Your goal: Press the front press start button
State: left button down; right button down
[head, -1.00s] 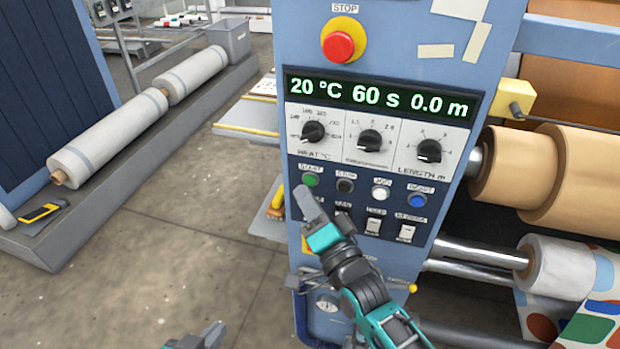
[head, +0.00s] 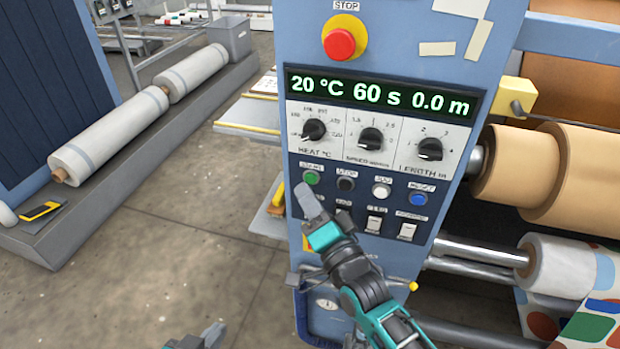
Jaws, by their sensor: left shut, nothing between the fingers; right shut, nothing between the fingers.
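The green START button (head: 311,178) is at the left end of the button row on the blue press panel (head: 355,210). My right gripper (head: 307,190) is shut and empty, with its tip just below the green button. I cannot tell whether the tip touches the button. The gripper hides part of the panel below the button. My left gripper (head: 213,333) is shut and empty, low over the floor at the bottom edge of the view. The display (head: 378,97) reads 20 °C, 60 s and 0.0 m.
A black stop button (head: 345,184), a white button (head: 381,190) and a blue reset button (head: 418,198) sit to the right. Three dials are above them. A red STOP knob (head: 339,45) is at the top.

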jog(key=shift+w, duration=0.15)
dwell(0.7)
jog(key=shift+w+d, duration=0.15)
jog(key=shift+w, duration=0.1)
